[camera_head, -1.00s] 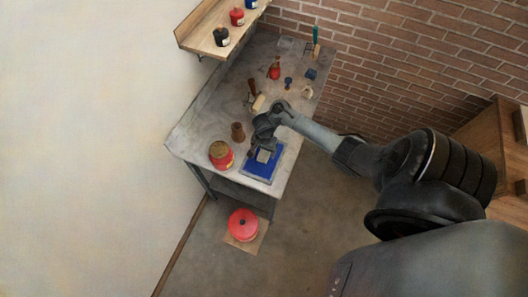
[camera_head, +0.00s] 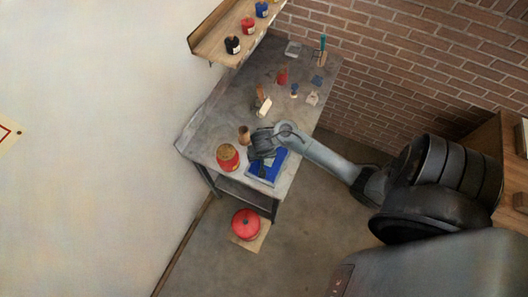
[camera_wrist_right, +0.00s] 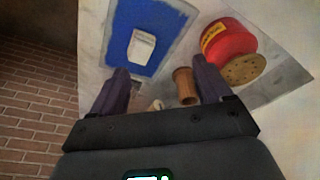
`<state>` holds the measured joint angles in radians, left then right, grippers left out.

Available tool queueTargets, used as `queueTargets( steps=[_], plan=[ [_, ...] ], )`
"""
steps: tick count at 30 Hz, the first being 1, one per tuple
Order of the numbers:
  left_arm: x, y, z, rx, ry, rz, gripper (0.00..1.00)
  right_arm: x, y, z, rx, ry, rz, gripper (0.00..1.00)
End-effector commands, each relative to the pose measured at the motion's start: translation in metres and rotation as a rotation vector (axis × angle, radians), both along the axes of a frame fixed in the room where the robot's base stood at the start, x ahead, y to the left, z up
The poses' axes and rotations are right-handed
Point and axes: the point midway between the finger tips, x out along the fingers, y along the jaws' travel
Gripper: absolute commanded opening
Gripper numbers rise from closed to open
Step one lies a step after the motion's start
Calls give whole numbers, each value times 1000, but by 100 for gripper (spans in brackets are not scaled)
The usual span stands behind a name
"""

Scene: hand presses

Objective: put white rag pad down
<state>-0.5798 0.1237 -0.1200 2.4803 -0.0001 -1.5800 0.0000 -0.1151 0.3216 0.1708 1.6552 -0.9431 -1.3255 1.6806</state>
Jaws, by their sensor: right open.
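A small white pad (camera_wrist_right: 142,47) lies on the blue mat (camera_wrist_right: 130,15) in the right wrist view. In the head view the blue mat (camera_head: 264,175) is at the near end of the workbench, and my arm partly covers it. My right gripper (camera_head: 264,150) is over the mat's far part there. In the right wrist view my right gripper (camera_wrist_right: 163,82) is open, its two dark fingers spread, with nothing held between them. The pad is beyond the fingertips, apart from them. My left gripper is out of view.
A red tin with a tan lid (camera_head: 228,157) and a wooden cylinder (camera_head: 244,135) stand left of the mat. Several tools lie farther back on the workbench (camera_head: 225,115). A shelf (camera_head: 205,45) with small jars is at the upper left. A red pot (camera_head: 246,224) stands below.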

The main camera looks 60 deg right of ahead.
Motion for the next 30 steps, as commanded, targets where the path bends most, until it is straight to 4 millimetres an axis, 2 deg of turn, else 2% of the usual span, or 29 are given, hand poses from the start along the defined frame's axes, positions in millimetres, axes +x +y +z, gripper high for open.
queueTargets(
  steps=[1,6,12,15,20,24,30],
  plan=[
    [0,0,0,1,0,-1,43,-8,20,7,-22,-9,105,78],
    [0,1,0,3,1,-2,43,-33,80,47,-87,-26,459,78],
    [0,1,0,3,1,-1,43,-70,132,101,-98,-45,769,78],
    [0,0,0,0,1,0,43,-86,148,124,-89,-59,874,78],
    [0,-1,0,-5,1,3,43,-102,161,147,-77,-77,976,78],
    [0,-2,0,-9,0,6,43,-108,165,154,-72,-83,1011,78],
    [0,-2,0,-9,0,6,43,-108,165,155,-72,-83,1016,78]
  ],
)
